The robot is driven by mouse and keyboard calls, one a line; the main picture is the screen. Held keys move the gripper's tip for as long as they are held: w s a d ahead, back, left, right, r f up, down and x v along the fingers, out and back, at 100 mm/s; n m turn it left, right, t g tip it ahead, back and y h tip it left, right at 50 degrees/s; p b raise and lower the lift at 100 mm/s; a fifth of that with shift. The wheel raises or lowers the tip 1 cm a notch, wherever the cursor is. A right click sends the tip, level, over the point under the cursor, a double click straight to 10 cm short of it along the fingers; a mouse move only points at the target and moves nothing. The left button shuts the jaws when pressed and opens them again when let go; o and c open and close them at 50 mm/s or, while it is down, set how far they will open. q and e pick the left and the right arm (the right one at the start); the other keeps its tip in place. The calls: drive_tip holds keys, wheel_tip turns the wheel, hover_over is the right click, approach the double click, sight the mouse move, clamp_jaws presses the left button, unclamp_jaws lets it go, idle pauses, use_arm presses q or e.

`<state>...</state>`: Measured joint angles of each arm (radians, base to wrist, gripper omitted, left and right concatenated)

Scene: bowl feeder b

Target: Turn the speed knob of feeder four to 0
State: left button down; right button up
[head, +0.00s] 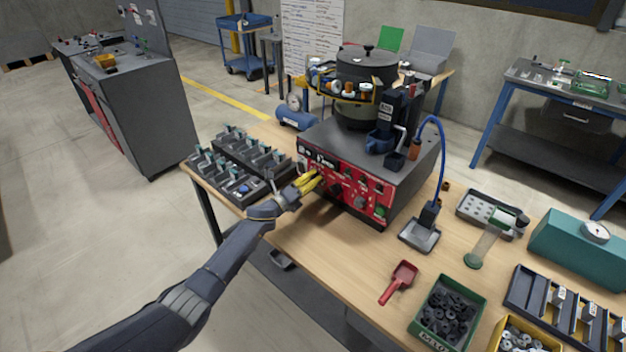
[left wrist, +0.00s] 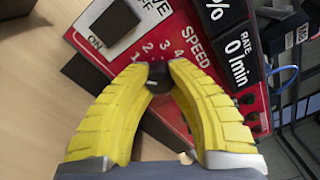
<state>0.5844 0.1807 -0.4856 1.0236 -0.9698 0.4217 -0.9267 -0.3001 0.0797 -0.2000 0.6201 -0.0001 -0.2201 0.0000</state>
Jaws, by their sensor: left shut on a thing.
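The feeder (head: 412,160) is a dark box with a bowl on top and a red front panel (head: 353,193). My left gripper (head: 316,180), with yellow fingers, reaches the left part of this panel. In the left wrist view my left gripper (left wrist: 158,75) is shut on the black speed knob (left wrist: 158,78). The numbers 1 to 4 and the word SPEED (left wrist: 199,50) show beside the knob. The fingertips hide much of the knob and some of the scale, so its setting cannot be read. A black display (left wrist: 235,45) reads RATE 0/min. My right gripper is not in view.
A black ON/OFF switch (left wrist: 113,22) sits close to the left finger. Racks of grey fixtures (head: 225,178) stand left of the feeder. A red scoop (head: 402,275) and a green bin (head: 447,310) lie at the front right. The table front near my arm is clear.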

use_arm(q)
drive_tip(key=shift+s+d+f, duration=0.1)
drive_tip(key=shift+s+f, duration=0.05)
drive_tip(key=shift+f, duration=0.15)
drive_tip(key=c, duration=1.6)
unclamp_jaws()
drive_tip(key=o, duration=0.5)
drive_tip(key=shift+r, duration=0.2)
drive_tip(key=v, duration=1.2)
drive_tip(key=shift+f, duration=0.1)
drive_tip(key=shift+o, duration=0.3)
